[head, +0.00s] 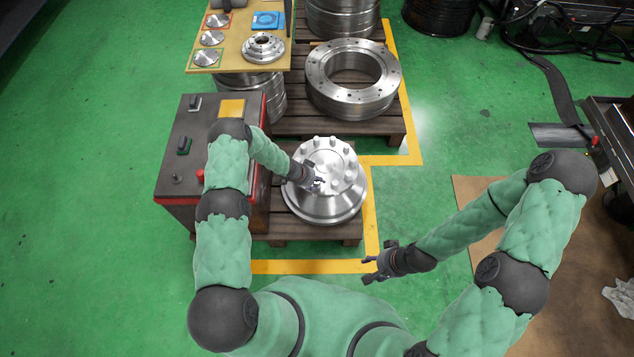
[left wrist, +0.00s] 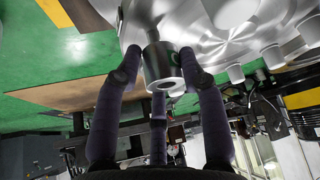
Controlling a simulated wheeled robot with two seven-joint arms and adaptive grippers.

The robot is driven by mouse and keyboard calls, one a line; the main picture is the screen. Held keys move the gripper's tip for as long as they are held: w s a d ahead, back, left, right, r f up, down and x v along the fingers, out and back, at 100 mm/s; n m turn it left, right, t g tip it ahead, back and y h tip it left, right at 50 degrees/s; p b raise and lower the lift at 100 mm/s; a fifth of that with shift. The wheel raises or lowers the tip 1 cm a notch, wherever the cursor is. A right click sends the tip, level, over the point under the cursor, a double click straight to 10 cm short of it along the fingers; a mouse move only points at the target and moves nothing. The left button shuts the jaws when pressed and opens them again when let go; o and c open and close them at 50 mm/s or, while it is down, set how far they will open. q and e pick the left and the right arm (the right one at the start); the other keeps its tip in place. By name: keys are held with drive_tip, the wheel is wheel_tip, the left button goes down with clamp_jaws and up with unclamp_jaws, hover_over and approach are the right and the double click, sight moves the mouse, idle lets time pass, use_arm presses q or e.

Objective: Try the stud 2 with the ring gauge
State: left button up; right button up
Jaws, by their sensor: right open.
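A round silver hub (head: 325,205) with a ring of upright studs (head: 318,143) stands on the pallet; it fills the top of the left wrist view (left wrist: 250,40). No stud numbers are readable. My left gripper (head: 315,183) is low over the hub's near part. In the left wrist view its dark fingers (left wrist: 160,75) are closed around a hollow metal sleeve, the likely ring gauge (left wrist: 156,58), beside the hub face. A narrower cylinder shows behind the sleeve; whether it is a stud inside it I cannot tell. My right gripper (head: 378,265) is open and empty, away from the hub.
A dark cabinet (head: 180,175) with switches stands left of the hub. Behind are a large metal ring (head: 385,98) and a yellow board (head: 243,60) with a flange (head: 263,47), several small round parts and a blue pad (head: 266,20).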

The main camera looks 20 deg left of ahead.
use_arm(q)
drive_tip(key=shift+w+r, duration=0.1)
drive_tip(key=shift+w, duration=0.05)
clamp_jaws()
wheel_tip(320, 180, up, 12)
drive_tip(key=p, duration=0.8)
drive_tip(key=shift+s+a, duration=0.15)
drive_tip(key=shift+s, duration=0.2)
idle(1.0)
